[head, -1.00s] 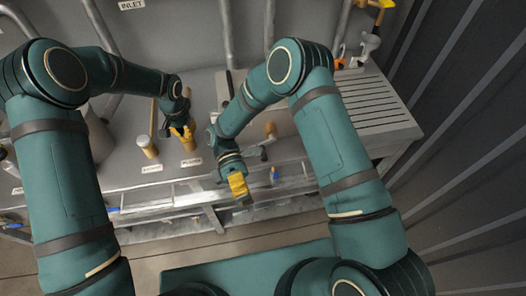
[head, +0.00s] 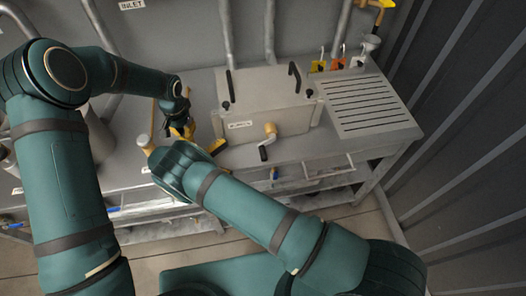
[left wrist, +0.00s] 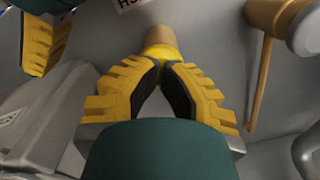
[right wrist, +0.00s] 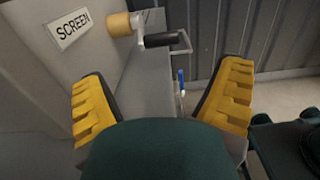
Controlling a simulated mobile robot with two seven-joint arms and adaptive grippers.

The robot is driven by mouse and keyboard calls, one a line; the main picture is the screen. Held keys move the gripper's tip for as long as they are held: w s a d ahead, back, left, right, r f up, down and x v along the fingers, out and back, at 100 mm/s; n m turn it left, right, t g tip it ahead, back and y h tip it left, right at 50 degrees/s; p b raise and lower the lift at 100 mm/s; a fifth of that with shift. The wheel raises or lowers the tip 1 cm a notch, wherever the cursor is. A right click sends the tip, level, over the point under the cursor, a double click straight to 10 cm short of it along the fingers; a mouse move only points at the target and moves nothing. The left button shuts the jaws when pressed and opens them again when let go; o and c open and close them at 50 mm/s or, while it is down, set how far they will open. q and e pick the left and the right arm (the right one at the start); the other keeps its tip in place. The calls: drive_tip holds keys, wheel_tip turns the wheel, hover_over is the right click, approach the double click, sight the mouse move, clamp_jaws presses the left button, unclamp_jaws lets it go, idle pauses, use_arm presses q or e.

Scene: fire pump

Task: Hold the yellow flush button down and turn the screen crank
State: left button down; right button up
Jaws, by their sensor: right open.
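The yellow flush button (left wrist: 158,50) sits on a tan round base in the left wrist view. My left gripper (left wrist: 165,66) has its fingertips together at the button, apparently touching it; in the head view the left gripper (head: 183,130) is partly covered. The screen crank (head: 268,141) is on the front of the grey screen box (head: 285,82), with a tan hub and black grip. The crank (right wrist: 150,40) also shows in the right wrist view, ahead of the fingers. My right gripper (right wrist: 160,100) is open and empty, left of the crank in the head view.
The SCREEN label (head: 238,125) is on the box front. My two grippers are close together.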

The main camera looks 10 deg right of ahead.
sight(263, 152)
drive_tip(key=d, duration=1.1)
drive_tip(key=shift+d, duration=0.1)
